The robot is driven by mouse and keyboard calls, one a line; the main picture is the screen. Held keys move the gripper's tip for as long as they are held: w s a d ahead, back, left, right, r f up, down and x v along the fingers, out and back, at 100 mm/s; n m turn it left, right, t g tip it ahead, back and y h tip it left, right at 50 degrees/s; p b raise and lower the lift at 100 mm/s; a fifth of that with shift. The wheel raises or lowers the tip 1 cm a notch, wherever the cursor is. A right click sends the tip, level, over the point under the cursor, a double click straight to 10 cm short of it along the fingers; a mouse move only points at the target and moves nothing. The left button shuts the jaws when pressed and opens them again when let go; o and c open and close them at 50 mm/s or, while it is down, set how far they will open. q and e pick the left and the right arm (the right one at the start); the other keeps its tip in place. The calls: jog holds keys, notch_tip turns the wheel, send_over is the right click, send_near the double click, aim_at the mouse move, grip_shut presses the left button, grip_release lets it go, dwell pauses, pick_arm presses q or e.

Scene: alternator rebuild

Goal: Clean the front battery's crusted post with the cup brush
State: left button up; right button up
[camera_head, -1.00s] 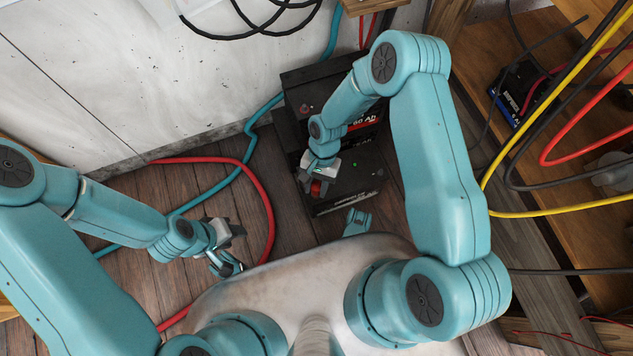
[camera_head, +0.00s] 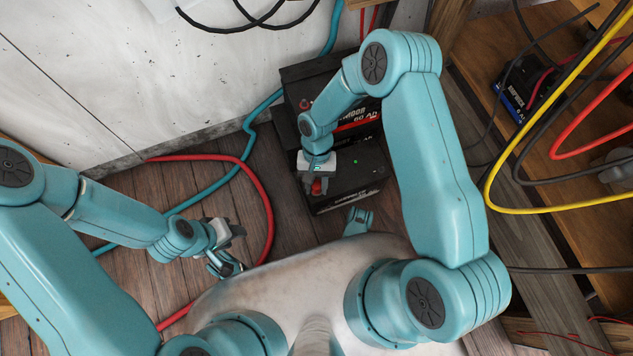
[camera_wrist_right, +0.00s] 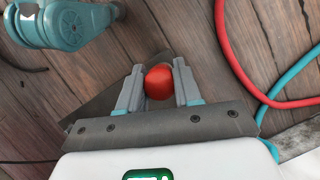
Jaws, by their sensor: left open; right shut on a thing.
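The front battery (camera_head: 345,188) is black and stands on the floor nearest my body. My right gripper (camera_head: 317,182) is over its left part, shut on a red thing (camera_head: 316,187), which I take to be the cup brush. In the right wrist view the red thing (camera_wrist_right: 158,82) sits between the two fingers of the gripper (camera_wrist_right: 158,88). The brush end and the crusted post are hidden, so I cannot tell whether they touch. A small green spot (camera_head: 355,161) shows on the battery's top. My left gripper (camera_head: 230,248) is open and empty above the floor.
More black batteries (camera_head: 305,80) stand behind the front one, against the wall. A red hose (camera_head: 268,205) and a teal hose (camera_head: 235,172) lie on the plank floor to the left. A wooden shelf (camera_head: 560,75) with hanging cables is on the right.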

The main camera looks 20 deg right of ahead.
jog(key=shift+f+n+h, duration=0.15)
jog(key=shift+n+h, duration=0.15)
jog(key=shift+n, duration=0.5)
pick_arm(q)
jog(key=shift+f, duration=0.25)
pick_arm(e)
jog(key=m, duration=0.2)
jog(key=m+y, duration=0.1)
jog(key=shift+s+d+r+m, duration=0.1)
jog(key=shift+d+r+m, duration=0.1)
jog(key=shift+m, duration=0.2)
jog(key=m+y, duration=0.1)
jog(key=m, duration=0.1)
jog(key=m+t+p, duration=0.1)
jog(key=m, duration=0.1)
jog(key=shift+a+m+t+y, duration=0.15)
jog(key=shift+m+t+y, duration=0.15)
jog(key=shift+y, duration=0.1)
jog(key=shift+m, duration=0.7)
pick_arm(q)
jog(key=shift+r, duration=0.5)
pick_arm(e)
jog(key=shift+f, duration=0.1)
